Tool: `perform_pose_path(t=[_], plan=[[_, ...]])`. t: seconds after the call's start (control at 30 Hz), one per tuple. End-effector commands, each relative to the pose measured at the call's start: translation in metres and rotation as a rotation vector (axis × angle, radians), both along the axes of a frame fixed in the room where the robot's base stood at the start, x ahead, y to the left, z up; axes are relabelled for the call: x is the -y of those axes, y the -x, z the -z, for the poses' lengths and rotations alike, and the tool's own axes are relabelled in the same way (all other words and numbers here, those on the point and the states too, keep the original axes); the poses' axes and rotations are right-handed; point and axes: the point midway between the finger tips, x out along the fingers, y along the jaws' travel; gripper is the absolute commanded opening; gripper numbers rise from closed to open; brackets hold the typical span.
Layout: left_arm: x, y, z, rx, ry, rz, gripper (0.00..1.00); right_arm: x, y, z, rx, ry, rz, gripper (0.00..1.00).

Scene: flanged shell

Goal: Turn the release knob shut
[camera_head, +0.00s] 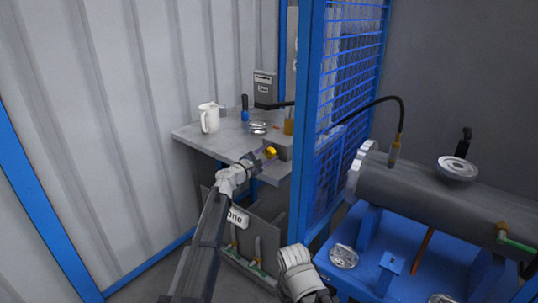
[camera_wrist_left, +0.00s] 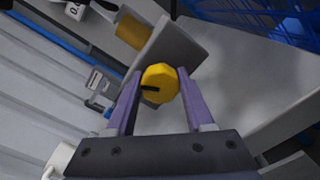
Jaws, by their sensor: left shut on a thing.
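The release knob (camera_head: 271,151) is a small yellow knob at the front of a grey block (camera_head: 284,149) by the right end of the grey bench. In the left wrist view the knob (camera_wrist_left: 160,80) shows as a yellow faceted disc with a dark mark pointing left. My left gripper (camera_head: 268,152) reaches up to it from the front. In the left wrist view its purple fingers (camera_wrist_left: 160,88) stand one on each side of the knob, shut on it. The knob's back is hidden.
The grey bench (camera_head: 190,134) holds a white jug (camera_head: 209,117), a blue-handled tool (camera_head: 245,108) and a grey box (camera_head: 265,87). A blue mesh partition (camera_head: 345,90) stands close on the right. Beyond it, a grey flanged shell (camera_head: 425,196) lies on a blue stand.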

Motion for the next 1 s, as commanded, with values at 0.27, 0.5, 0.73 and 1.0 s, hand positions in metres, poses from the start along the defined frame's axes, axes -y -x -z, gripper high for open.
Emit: perform_pose_path(t=[0.27, 0.5, 0.73, 1.0], plan=[[0.0004, 0.0006, 0.0003, 0.012, -0.017, 0.001, 0.00, 0.0000, 0.0000, 0.0002, 0.000, 0.000, 0.000, 0.00], [0.0003, 0.0007, 0.0003, 0.011, -0.017, 0.001, 0.00, 0.0000, 0.0000, 0.0002, 0.000, 0.000, 0.000, 0.00], [0.0003, 0.0006, 0.0003, 0.011, -0.016, 0.001, 0.79, 0.0000, 0.0000, 0.0001, 0.000, 0.000, 0.000, 0.00], [0.0007, 0.0009, 0.0005, 0.010, -0.015, 0.002, 0.83, 0.0000, 0.0000, 0.0003, 0.000, 0.000, 0.000, 0.00]])
